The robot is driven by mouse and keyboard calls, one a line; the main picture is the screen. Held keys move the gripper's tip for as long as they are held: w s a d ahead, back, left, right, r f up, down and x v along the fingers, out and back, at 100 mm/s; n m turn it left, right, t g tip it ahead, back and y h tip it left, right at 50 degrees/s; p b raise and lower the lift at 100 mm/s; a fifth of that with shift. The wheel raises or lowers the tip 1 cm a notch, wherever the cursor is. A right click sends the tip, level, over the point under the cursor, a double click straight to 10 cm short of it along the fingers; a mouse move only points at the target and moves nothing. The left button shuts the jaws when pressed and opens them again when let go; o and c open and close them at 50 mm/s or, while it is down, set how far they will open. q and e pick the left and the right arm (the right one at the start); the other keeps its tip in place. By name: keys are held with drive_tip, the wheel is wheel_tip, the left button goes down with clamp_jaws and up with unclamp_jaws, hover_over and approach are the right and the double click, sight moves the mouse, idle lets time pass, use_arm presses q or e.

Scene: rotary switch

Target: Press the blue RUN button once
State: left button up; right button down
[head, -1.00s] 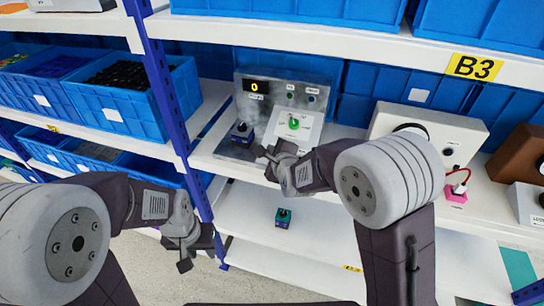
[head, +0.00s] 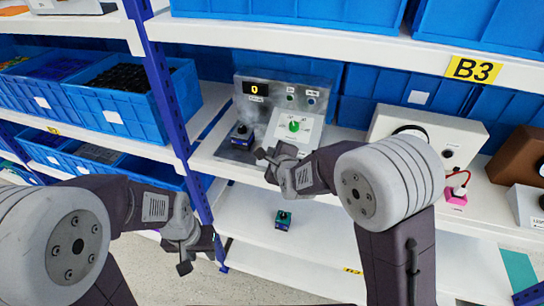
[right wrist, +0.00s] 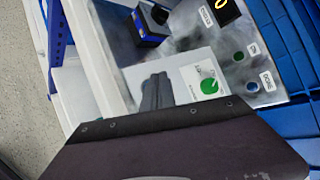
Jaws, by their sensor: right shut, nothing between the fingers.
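A grey metal panel (head: 273,89) stands on the middle shelf, with a yellow 0 on its dark display (head: 255,88). It carries a small green round part (head: 291,98) and a small blue round part (head: 311,101); the blue one also shows in the right wrist view (right wrist: 252,88). Their labels are too small to read surely, so I cannot tell which part is RUN. A green knob (head: 294,126) sits on a white plate below. A blue box with a black top (head: 241,135) is at the left. My right gripper (head: 262,156) is shut and empty before the plate. My left gripper (head: 184,266) hangs low, away from the panel.
A white box with a dark dial (head: 459,130) stands right of the panel. A pink block with a red cable (head: 456,199) is beside it. A small teal box (head: 283,219) lies on the lower shelf. A blue upright (head: 167,92) and blue bins (head: 118,103) are at the left.

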idle(0.8)
drive_tip(key=shift+w+f+b, duration=0.2)
drive_tip(key=shift+f+b, duration=0.2)
drive_tip(key=shift+b, duration=0.3)
